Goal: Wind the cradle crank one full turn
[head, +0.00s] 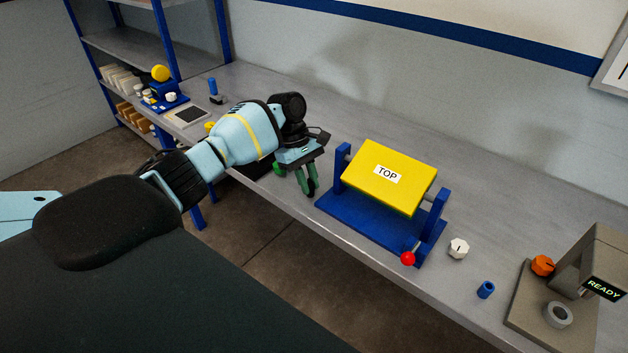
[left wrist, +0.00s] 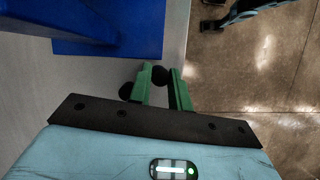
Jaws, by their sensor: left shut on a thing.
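The cradle has a blue base and uprights (head: 366,222) and carries a yellow block (head: 392,178) labelled TOP, tilted on its axle. The crank's red knob (head: 408,258) is low at the cradle's front right corner. My left gripper (head: 310,190), with green fingers, is just left of the cradle, over the bench's front edge and apart from the red knob. In the left wrist view its fingers (left wrist: 163,88) are close together with a dark round thing between them, too unclear to name. Blue cradle parts (left wrist: 110,30) show at the upper left there. My right gripper is out of view.
A white knob (head: 458,248), a blue cylinder (head: 486,289) and a grey machine (head: 600,262) reading READY stand right of the cradle. Blue shelving (head: 160,45) is at the back left. The bench (head: 285,90) is clear behind the cradle.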

